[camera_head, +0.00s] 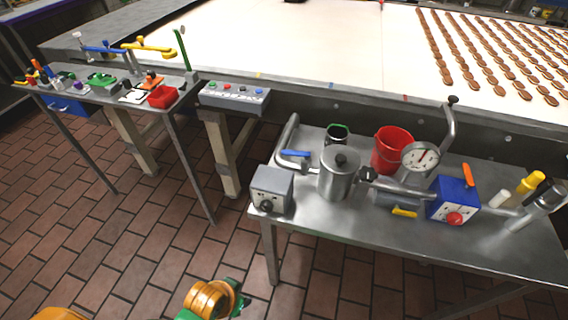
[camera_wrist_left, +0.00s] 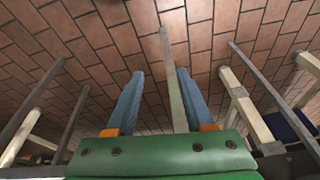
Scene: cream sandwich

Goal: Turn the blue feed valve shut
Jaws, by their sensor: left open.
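A blue valve handle (camera_head: 295,153) sits on the bent steel pipe (camera_head: 284,135) at the left end of the right-hand steel table. It lies roughly level, just left of the steel pot (camera_head: 339,172). My left gripper shows in the left wrist view (camera_wrist_left: 160,74), with two blue fingers apart and nothing between them. Tiled floor and table legs lie beyond it. It is not touching the valve. In the head view only orange and green parts of my arm show at the bottom edge. My right gripper is not in view.
The right-hand table (camera_head: 330,222) also holds a grey box (camera_head: 271,190), a red bucket (camera_head: 393,149), a gauge (camera_head: 420,158) and a blue box (camera_head: 452,198). A tool-covered table (camera_head: 190,75) stands at left. A conveyor (camera_head: 300,45) runs behind. Floor is open in front.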

